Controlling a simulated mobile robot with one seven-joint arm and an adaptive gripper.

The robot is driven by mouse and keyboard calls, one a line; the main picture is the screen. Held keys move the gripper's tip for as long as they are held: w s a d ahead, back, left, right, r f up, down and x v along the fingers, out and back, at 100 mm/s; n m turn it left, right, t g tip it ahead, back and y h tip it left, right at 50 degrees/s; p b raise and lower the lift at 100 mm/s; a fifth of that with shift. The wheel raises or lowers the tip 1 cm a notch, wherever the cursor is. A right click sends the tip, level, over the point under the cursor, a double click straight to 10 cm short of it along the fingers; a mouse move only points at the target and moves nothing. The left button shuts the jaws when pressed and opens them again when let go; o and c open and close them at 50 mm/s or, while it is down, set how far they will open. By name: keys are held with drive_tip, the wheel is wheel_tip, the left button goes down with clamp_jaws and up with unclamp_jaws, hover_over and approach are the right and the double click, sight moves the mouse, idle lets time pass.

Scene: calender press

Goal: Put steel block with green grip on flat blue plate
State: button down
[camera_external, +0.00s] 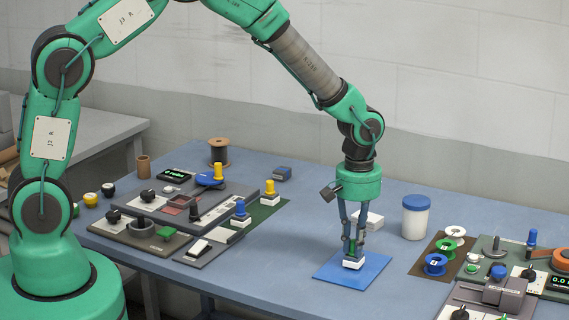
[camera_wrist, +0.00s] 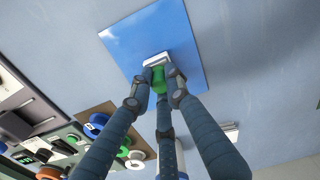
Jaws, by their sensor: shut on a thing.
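The flat blue plate (camera_external: 375,268) lies on the table below my gripper, and it also shows in the wrist view (camera_wrist: 133,37). My gripper (camera_external: 353,250) points straight down over the plate's middle. Its fingers are shut around the green grip (camera_wrist: 159,82) of the steel block (camera_external: 353,263). The pale block also shows beyond the fingertips in the wrist view (camera_wrist: 156,60), within the plate's outline. The block is upright and at or very close to the plate's surface; I cannot tell whether they touch. The fingers hide most of the grip.
A white block (camera_external: 369,220) lies just behind the gripper. A white jar with a blue lid (camera_external: 416,216) stands to the right. A brown mat with spools (camera_external: 424,266) and instrument panels lie further right. A blue-gripped block (camera_external: 240,217) and a yellow-gripped one (camera_external: 269,194) stand left.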

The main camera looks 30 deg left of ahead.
drive_tip(key=shift+f, duration=0.3)
drive_tip(key=c, duration=1.7)
unclamp_jaws()
drive_tip(key=shift+o, duration=0.2)
drive_tip(key=shift+r, duration=0.15)
wheel_tip(320, 180, up, 12)
drive_tip(key=p, duration=0.1)
drive_tip(key=shift+p, duration=0.4)
